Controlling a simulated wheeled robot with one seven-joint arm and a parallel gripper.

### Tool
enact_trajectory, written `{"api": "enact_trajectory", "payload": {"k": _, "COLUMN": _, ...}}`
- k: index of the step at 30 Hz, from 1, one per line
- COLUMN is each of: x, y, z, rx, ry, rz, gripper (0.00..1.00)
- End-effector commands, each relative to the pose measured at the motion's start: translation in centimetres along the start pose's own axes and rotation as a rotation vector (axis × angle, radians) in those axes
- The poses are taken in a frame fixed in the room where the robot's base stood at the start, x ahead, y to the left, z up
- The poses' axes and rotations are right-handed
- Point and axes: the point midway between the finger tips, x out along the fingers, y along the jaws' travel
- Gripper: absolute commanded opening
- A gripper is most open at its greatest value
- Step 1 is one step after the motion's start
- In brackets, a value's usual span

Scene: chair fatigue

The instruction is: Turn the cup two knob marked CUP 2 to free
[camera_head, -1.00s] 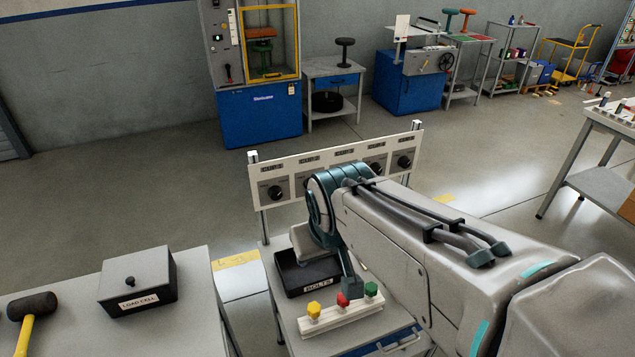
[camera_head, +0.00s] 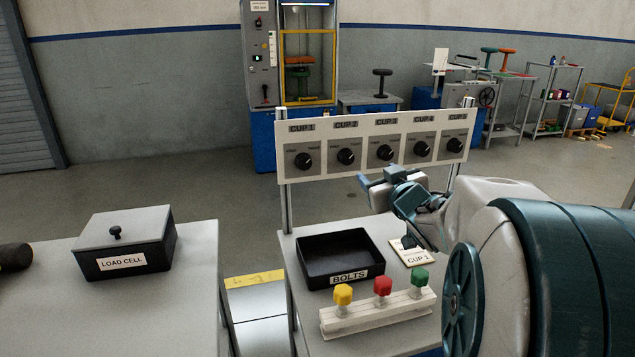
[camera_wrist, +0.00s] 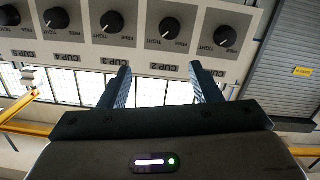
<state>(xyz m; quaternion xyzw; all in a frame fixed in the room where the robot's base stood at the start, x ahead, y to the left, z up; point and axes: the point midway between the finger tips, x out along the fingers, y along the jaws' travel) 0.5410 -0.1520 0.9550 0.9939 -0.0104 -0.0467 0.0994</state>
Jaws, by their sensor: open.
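The CUP 2 knob (camera_head: 346,156) is a round black knob, second from the left on the pale panel (camera_head: 470,122). It also shows upside down in the wrist view (camera_wrist: 174,27). FREE and TIGHT are printed beside the knobs in the wrist view; I cannot tell surely which one its pointer faces. My gripper (camera_head: 368,186) is in front of the panel, below the knob row and a little right of the CUP 2 knob. In the wrist view my gripper (camera_wrist: 160,72) is open and empty, its fingers apart from the panel and the knob.
The CUP 1 knob (camera_head: 303,161) and CUP 3 knob (camera_head: 385,153) flank it closely. Below are a black BOLTS tray (camera_head: 322,278), a CUP 1 card (camera_head: 417,254) and a rack (camera_head: 370,318) with yellow, red and green knobs. A load cell box (camera_head: 125,245) stands left.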

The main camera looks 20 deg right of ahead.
Motion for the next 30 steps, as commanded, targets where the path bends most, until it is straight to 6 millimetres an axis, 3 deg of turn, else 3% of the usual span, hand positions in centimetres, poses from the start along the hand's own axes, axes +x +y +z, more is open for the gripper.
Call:
{"api": "enact_trajectory", "payload": {"k": 1, "x": 0.4, "y": -0.1, "z": 1.9, "rx": 0.000, "ry": 0.026, "rz": -0.019, "gripper": 0.57}}
{"api": "enact_trajectory", "payload": {"k": 3, "x": 0.7, "y": -0.2, "z": 2.4, "rx": -0.001, "ry": 0.060, "rz": -0.048, "gripper": 0.57}}
{"api": "enact_trajectory", "payload": {"k": 10, "x": 1.2, "y": -0.5, "z": 2.9, "rx": 0.000, "ry": 0.111, "rz": -0.095, "gripper": 0.57}}
{"api": "enact_trajectory", "payload": {"k": 14, "x": 2.5, "y": -0.6, "z": 2.6, "rx": -0.001, "ry": 0.113, "rz": -0.098, "gripper": 0.57}}
{"api": "enact_trajectory", "payload": {"k": 30, "x": 12.6, "y": -1.5, "z": 1.5, "rx": 0.001, "ry": 0.112, "rz": -0.095, "gripper": 0.57}}
